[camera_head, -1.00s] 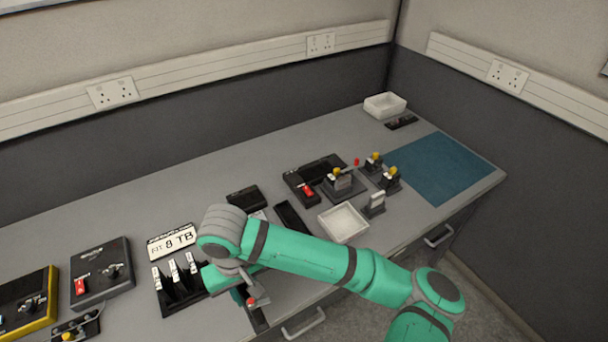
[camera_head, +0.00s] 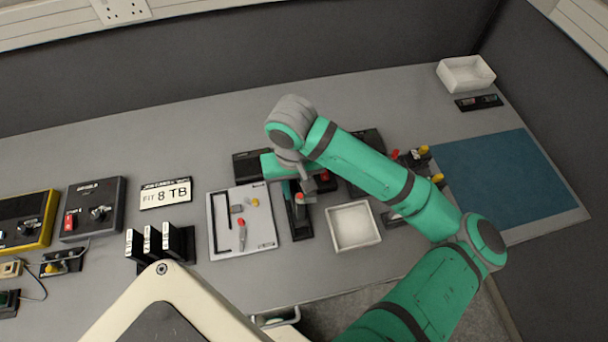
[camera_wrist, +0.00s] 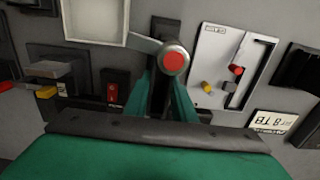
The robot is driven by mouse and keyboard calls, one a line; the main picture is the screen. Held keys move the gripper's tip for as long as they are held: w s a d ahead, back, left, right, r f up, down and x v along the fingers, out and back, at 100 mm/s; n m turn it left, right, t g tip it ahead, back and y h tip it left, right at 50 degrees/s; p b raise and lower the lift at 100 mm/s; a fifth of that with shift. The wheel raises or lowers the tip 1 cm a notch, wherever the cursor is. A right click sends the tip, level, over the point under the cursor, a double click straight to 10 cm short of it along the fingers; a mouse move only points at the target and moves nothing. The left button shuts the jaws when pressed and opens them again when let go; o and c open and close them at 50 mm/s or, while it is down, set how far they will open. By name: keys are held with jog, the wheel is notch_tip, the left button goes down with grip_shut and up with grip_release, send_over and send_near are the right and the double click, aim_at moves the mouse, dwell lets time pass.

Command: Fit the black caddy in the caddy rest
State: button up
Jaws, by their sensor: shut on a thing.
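My gripper (camera_head: 299,193) is over the middle of the bench; its green fingers (camera_wrist: 165,95) show in the wrist view. They are shut on the black caddy (camera_wrist: 158,88), which has a round red button and a grey lever at its end. In the head view the caddy's red button (camera_head: 299,197) shows just below my wrist. A long black trough, apparently the caddy rest (camera_head: 302,232), lies under the caddy, left of a white tray. The caddy lines up roughly with it. I cannot tell whether it is seated or still above; my gripper hides much of the rest.
The white tray (camera_head: 353,227) is close on the right. A white panel (camera_head: 240,222) with small coloured parts lies on the left. A black unit with a red switch (camera_wrist: 114,90) is close by. Black upright caddies (camera_head: 153,243) stand farther left. The blue mat (camera_head: 508,180) is clear.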

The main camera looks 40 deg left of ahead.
jog(key=shift+f, duration=2.1)
jog(key=shift+f, duration=0.1)
jog(key=shift+f, duration=0.45)
jog(key=shift+f, duration=0.4)
dwell(0.5)
jog(key=o, duration=1.4)
jog(key=shift+r, duration=0.1)
jog(key=shift+r, duration=3.7)
